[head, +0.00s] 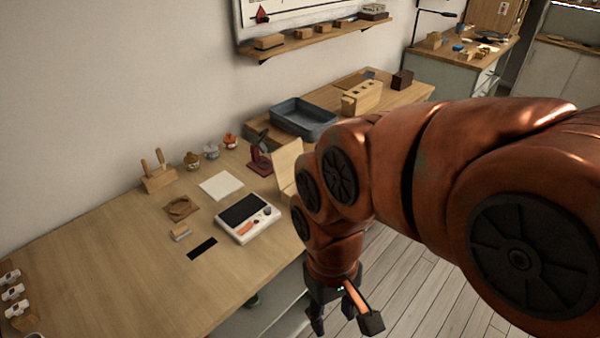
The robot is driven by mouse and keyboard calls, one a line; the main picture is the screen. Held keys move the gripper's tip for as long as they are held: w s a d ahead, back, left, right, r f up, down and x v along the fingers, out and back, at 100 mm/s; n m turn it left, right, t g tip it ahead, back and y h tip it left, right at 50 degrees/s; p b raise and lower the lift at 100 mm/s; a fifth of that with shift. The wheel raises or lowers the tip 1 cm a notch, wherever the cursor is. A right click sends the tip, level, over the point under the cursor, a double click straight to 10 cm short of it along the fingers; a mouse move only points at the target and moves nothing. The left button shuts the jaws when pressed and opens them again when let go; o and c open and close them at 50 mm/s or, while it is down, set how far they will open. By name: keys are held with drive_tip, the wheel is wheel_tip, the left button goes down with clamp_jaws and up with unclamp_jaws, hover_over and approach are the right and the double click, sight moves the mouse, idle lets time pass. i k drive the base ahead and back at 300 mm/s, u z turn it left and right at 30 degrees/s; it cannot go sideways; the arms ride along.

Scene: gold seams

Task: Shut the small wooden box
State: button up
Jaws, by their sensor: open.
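A pale wooden panel (287,163) stands upright near the table's right edge. It looks like the raised lid of the small wooden box. My arm hides what lies below and to the right of it, so I cannot see the box's body or inside. My gripper (343,322) is open and empty, pointing down at the bottom of the view. It is over the floor side, off the table's front edge, well below the panel in the picture and apart from it.
A white device with a dark top (247,218) lies left of the panel, with a red microscope-like stand (261,158) behind. A blue-grey tray (303,118) and a wooden block with holes (362,97) stand farther back. The table's left front (110,270) is mostly clear.

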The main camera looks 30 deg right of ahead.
sight(283, 159)
drive_tip(key=z, duration=0.5)
drive_tip(key=k, duration=1)
drive_tip(key=z, duration=0.05)
drive_tip(key=i, duration=0.85)
drive_tip(key=u, duration=1.05)
drive_tip(key=i, duration=0.6)
drive_tip(key=u, duration=0.7)
